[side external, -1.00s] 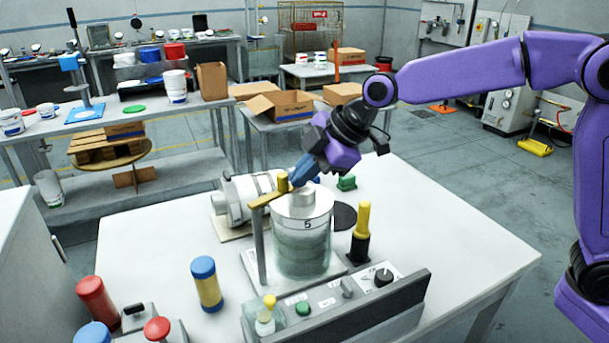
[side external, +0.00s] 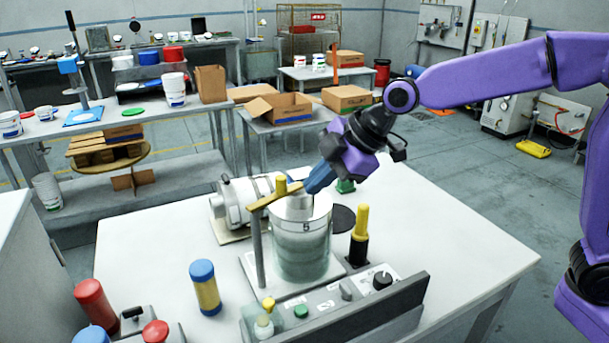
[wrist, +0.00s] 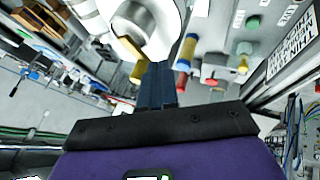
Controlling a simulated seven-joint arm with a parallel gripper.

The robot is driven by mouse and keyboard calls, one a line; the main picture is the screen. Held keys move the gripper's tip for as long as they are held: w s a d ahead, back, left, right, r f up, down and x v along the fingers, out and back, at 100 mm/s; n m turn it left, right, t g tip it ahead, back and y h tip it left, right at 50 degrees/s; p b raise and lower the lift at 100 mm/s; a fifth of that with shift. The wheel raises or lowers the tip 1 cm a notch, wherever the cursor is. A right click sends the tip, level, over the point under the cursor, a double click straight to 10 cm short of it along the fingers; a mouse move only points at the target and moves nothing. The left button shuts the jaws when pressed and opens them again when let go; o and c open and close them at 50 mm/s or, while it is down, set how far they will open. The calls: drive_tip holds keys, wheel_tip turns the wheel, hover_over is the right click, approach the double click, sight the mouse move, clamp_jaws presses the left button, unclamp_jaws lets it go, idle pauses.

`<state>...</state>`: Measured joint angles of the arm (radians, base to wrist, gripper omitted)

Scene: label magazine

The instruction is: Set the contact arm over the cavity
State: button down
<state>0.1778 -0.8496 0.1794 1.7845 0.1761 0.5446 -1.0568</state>
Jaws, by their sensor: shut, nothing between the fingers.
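The contact arm (side external: 268,197) is a flat brass bar on a grey upright post (side external: 258,250). It has a yellow knob (side external: 281,184) near its free end. That end reaches over the back left of a clear cylinder marked 5 (side external: 304,250). A grey metal piece (side external: 298,207) sits in the cylinder's top. I cannot tell whether the bar is centred over the cavity. My gripper (side external: 310,188), with blue fingers, is shut and empty just right of the bar's end. In the wrist view, the shut fingers (wrist: 158,68) are beside the yellow knob (wrist: 139,70); contact is unclear.
A black post with a yellow grip (side external: 360,235) stands right of the cylinder. A control panel (side external: 335,300) lies in front. A blue-and-yellow canister (side external: 205,287) stands left, and a grey motor-like unit (side external: 235,200) behind left. The table's right side is clear.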

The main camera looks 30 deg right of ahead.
drive_tip(key=w+d+v, duration=0.2)
drive_tip(key=v, duration=0.8)
drive_tip(key=s+d+f+m+g+h, duration=0.1)
drive_tip(key=s+d+f+m, duration=0.1)
drive_tip(key=s+d+f, duration=0.3)
drive_tip(key=s+d+f+m+g+h, duration=0.2)
drive_tip(key=s+d+f, duration=0.3)
drive_tip(key=s, duration=0.9)
drive_tip(key=s+d+f+m+g+h, duration=0.1)
drive_tip(key=s+d+f, duration=0.4)
drive_tip(key=s, duration=0.5)
wheel_tip(320, 180, down, 2)
drive_tip(key=shift+d+f+m+g+h, duration=0.2)
drive_tip(key=shift+d+m+g+h, duration=0.1)
drive_tip(key=shift+m+g+h, duration=0.15)
idle(0.4)
